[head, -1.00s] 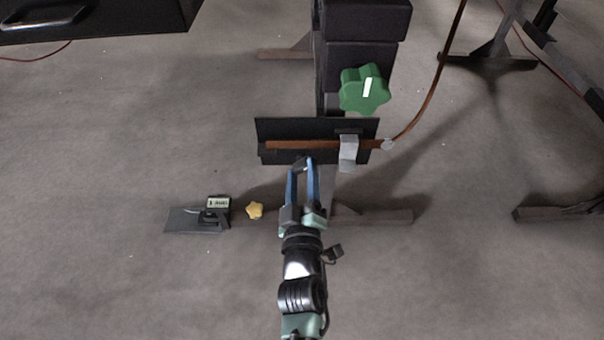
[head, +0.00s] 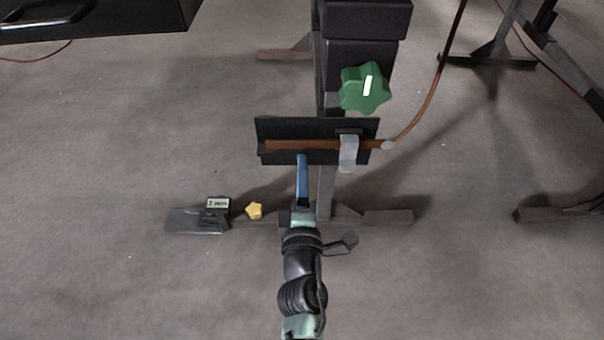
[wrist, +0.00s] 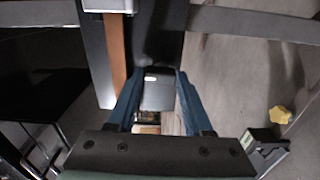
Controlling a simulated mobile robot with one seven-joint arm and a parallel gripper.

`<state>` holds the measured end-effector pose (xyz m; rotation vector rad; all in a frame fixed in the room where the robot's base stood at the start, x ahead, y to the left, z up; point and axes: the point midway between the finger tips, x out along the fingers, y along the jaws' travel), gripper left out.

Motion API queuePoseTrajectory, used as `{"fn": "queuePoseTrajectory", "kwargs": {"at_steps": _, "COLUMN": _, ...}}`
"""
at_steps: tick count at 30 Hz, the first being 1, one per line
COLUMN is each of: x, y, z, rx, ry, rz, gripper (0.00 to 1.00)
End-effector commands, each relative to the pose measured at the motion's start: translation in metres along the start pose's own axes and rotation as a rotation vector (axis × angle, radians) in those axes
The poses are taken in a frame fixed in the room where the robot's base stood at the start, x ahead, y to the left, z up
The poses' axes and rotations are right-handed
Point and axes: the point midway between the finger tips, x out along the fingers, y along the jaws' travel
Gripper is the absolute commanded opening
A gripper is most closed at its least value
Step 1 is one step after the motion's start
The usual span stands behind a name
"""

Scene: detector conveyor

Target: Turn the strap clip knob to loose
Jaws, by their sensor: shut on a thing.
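A brown strap (head: 300,145) lies across a black plate (head: 262,127). A pale grey clip (head: 349,153) wraps over the strap near its right end. My gripper (head: 302,160) reaches up to the plate's lower edge, left of the clip, with its blue fingers seen edge-on. In the wrist view, the fingers are shut on a dark, block-shaped knob (wrist: 158,92) beside the strap (wrist: 116,55). In the head view my fingers and the plate hide this knob. I cannot read any marking on it.
A large green knob (head: 364,89) is on the dark column above the plate. A small yellow knob (head: 254,210) and a black pedal-like plate (head: 190,221) with a white label (head: 218,203) are low on the left. A brown cable (head: 430,90) runs up at right.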

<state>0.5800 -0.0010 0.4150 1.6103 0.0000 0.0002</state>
Motion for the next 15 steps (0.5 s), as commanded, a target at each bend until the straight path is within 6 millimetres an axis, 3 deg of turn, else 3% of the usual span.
{"fn": "queuePoseTrajectory", "kwargs": {"at_steps": 15, "x": -0.0007, "y": -0.0008, "z": 0.0, "rx": -0.059, "ry": 0.0, "rz": -0.002, "gripper": 0.0}}
